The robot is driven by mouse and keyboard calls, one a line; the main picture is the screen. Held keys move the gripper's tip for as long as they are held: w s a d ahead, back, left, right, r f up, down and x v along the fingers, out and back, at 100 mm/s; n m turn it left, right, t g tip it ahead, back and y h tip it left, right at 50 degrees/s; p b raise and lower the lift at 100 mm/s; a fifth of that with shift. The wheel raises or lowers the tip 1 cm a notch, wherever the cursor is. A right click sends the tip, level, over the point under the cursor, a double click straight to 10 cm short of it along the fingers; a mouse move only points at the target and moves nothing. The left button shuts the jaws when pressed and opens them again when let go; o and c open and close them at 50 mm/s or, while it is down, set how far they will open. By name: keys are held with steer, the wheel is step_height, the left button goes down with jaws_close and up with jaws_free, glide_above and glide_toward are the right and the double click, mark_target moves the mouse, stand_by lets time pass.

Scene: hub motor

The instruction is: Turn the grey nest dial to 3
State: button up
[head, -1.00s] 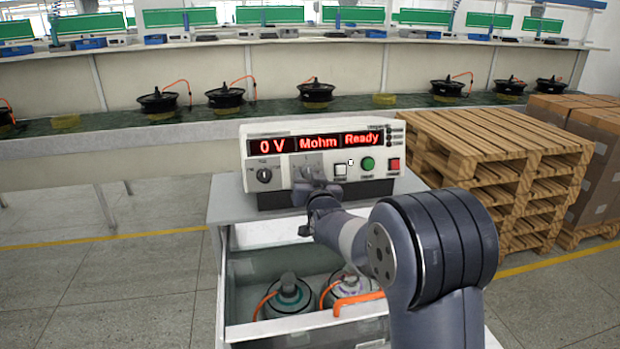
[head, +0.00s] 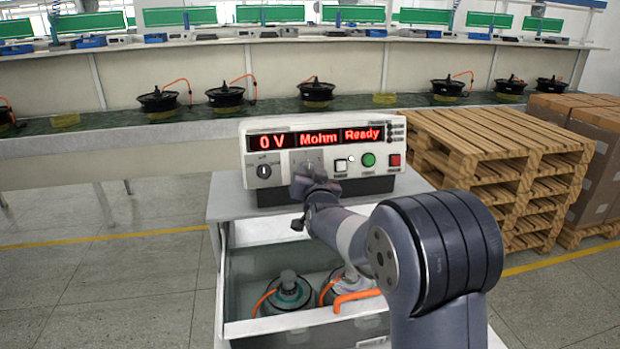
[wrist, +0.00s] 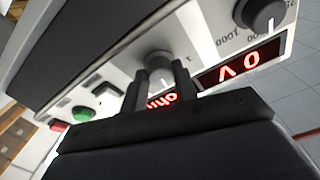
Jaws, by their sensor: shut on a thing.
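The grey nest dial (wrist: 156,60) is on the front panel of the white tester (head: 225,150), right of a black dial (head: 264,171). In the wrist view my gripper (wrist: 158,84) has a finger on each side of the grey dial and is shut on it. In the head view my gripper (head: 311,182) covers most of this dial, so its pointer and numbers cannot be read. The tester's red display (head: 318,138) reads 0 V, Mohm, Ready. The black dial also shows in the wrist view (wrist: 264,14).
A green button (head: 368,160), a red button (head: 394,160) and a white switch (head: 341,165) sit right of my gripper. Below is an open bin (head: 275,332) with hub motors (head: 288,292) and orange cables. Wooden pallets (head: 500,150) stand at the right.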

steer(key=m, duration=0.2)
steer(key=m+h, duration=0.1)
steer(key=m, duration=0.2)
steer(key=shift+a+r+h, duration=0.1)
steer(key=shift+a+h, duration=0.1)
steer(key=shift+h, duration=0.1)
steer(key=m+p, duration=0.1)
steer(key=m, duration=0.2)
steer(key=m+g+h+p, duration=0.1)
steer(key=m, duration=0.2)
steer(key=shift+a+r+m, duration=0.1)
steer(key=shift+r+m, duration=0.05)
steer(key=shift+m, duration=0.15)
steer(key=o, duration=1)
steer(key=shift+c, duration=0.2)
steer(key=s+r, duration=0.1)
steer(key=s, duration=0.9)
steer(key=shift+s+r+b, duration=0.15)
steer(key=shift+s+b, duration=0.15)
steer(key=shift+s, duration=0.1)
steer(key=shift+a, duration=0.1)
